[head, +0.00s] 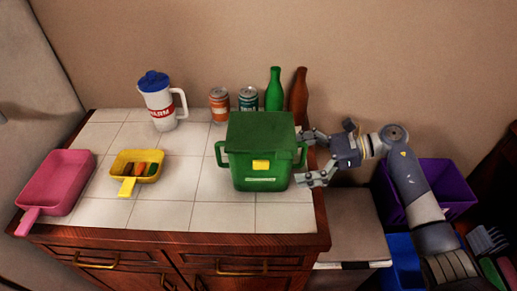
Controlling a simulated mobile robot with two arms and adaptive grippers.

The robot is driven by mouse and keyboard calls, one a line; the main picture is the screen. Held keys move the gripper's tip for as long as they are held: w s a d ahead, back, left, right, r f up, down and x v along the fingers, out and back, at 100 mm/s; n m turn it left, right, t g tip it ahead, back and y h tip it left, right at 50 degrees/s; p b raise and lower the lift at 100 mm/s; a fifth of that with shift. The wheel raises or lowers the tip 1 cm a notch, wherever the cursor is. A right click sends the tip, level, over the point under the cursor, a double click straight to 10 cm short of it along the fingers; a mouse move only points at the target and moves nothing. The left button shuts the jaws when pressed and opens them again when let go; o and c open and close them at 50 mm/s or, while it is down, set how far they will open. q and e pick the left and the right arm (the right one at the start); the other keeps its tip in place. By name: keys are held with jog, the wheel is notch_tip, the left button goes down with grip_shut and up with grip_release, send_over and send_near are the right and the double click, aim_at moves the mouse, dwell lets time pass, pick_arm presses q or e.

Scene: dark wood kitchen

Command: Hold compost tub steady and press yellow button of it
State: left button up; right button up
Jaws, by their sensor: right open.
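The green compost tub (260,133) stands upright on the white tiled counter, right of the middle, with its lid down. Its yellow button (261,165) is on the front, near the lid's edge. A handle shows on each side of the tub. My right gripper (310,157) is open at the tub's right side, its fingers pointing left, one farther back and one nearer the front. The fingers are close to the tub's right handle; I cannot tell whether they touch it. My left gripper is not in view.
A white jug with a blue lid (160,103), two cans (219,104), and a green bottle (274,90) and brown bottle (298,97) stand at the back. A yellow scoop (127,186) with items and a pink pan (60,180) lie left. A purple bin (447,176) stands right.

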jog(key=p+x, duration=0.1)
jog(key=x, duration=0.3)
jog(key=shift+s+r+p, duration=0.1)
jog(key=shift+r+p, duration=0.15)
jog(key=shift+p, duration=0.15)
jog(key=b+x, duration=0.2)
jog(key=x, duration=0.1)
jog(key=shift+a+f, duration=0.1)
jog(key=shift+f, duration=0.4)
jog(key=shift+a+b, duration=0.5)
jog(key=shift+a, duration=0.15)
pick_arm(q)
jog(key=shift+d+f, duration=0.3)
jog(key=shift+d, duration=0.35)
pick_arm(e)
grip_shut()
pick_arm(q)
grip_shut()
pick_arm(e)
jog(key=shift+r, duration=0.1)
